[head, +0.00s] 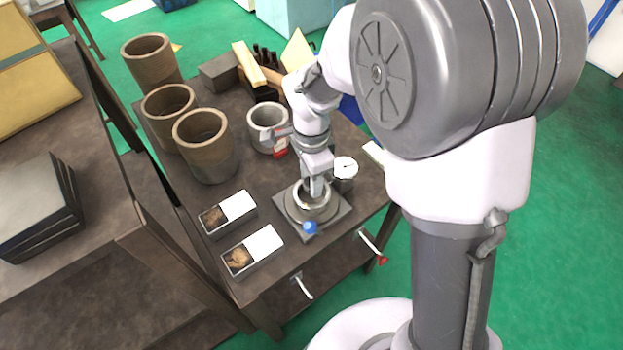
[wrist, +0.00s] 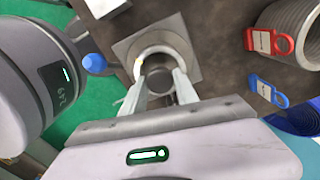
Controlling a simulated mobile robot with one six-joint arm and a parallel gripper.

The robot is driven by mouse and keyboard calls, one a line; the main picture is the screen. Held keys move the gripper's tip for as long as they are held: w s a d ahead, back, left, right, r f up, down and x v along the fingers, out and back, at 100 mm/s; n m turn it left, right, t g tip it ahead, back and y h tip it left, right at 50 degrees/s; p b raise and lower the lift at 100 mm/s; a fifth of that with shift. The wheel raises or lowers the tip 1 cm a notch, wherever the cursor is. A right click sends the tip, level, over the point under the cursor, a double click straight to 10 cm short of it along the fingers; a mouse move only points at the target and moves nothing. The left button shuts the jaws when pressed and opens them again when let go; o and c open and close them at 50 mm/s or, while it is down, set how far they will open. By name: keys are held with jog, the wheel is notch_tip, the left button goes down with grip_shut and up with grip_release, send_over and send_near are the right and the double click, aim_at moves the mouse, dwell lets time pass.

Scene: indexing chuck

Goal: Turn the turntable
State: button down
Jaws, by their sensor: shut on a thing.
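The turntable (head: 333,213) is a grey square plate with a round chuck and a pale raised ring on top, near the front of the dark bench. A blue ball knob (head: 309,227) sits at its front corner; it also shows in the wrist view (wrist: 95,63). My gripper (head: 313,187) points down over the ring. In the wrist view my two fingers (wrist: 160,80) stand apart, at the near side of the ring (wrist: 166,50), and the gripper is shut on the ring. The exact finger contact is partly hidden.
Two small boxes with white lids (head: 252,250) lie left of the turntable. Several brown pots (head: 205,145) and a grey pot (head: 268,127) with a red tag stand behind. A round white dial (head: 346,167) is close at the right. The bench's front edge is near.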

jog(key=shift+m, duration=0.3)
dwell(0.4)
jog(key=c, duration=1)
grip_release()
jog(key=shift+o, duration=0.2)
jog(key=shift+r, duration=0.1)
notch_tip(320, 180, up, 17)
jog(key=p, duration=0.7)
jog(key=shift+r, duration=0.15)
